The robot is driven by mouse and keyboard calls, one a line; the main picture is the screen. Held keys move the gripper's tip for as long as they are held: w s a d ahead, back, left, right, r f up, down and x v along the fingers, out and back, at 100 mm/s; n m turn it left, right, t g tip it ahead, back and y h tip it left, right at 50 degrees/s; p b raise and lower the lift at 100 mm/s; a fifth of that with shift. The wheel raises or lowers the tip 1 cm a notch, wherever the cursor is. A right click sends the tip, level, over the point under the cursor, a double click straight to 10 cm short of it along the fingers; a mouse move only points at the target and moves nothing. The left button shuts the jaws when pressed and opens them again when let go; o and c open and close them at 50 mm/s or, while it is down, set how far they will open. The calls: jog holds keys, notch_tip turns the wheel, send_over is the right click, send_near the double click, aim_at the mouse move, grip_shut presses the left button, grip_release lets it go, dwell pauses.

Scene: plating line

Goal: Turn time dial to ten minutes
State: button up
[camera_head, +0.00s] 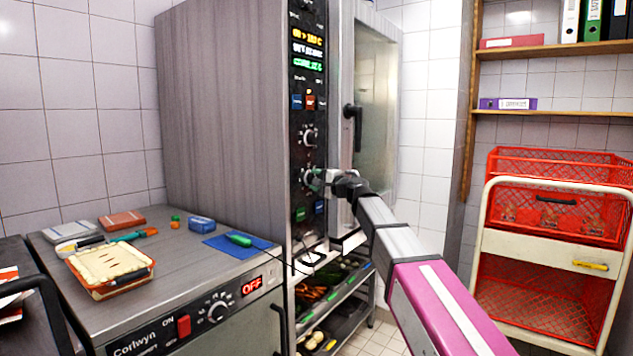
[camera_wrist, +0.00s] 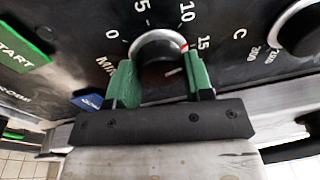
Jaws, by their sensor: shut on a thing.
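The time dial (camera_wrist: 158,47) is a round knob with a silver rim on the oven's black control panel. In the wrist view its printed scale reads 0, 5, 10 and 15, with MIN beside it. A red mark on the dial's rim lies close to the 15. My gripper (camera_wrist: 160,68) has its two green fingers on opposite sides of the dial, shut on it. The fingers hide parts of the dial's sides. In the head view my gripper (camera_head: 322,179) reaches the lower knob, the time dial (camera_head: 309,176), from the right.
The temperature dial (camera_head: 308,137) is just above, and green START (camera_head: 300,214) and blue buttons are below. The oven door handle (camera_head: 353,126) stands close to my gripper. A counter (camera_head: 180,263) with food and boxes is at left; a red-basket cart (camera_head: 543,262) is at right.

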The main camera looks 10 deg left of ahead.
jog(key=n, duration=0.6)
jog(key=shift+g+y, duration=0.4)
jog(key=shift+n, duration=0.4)
jog(key=o, duration=0.9)
jog(key=v, duration=1.1)
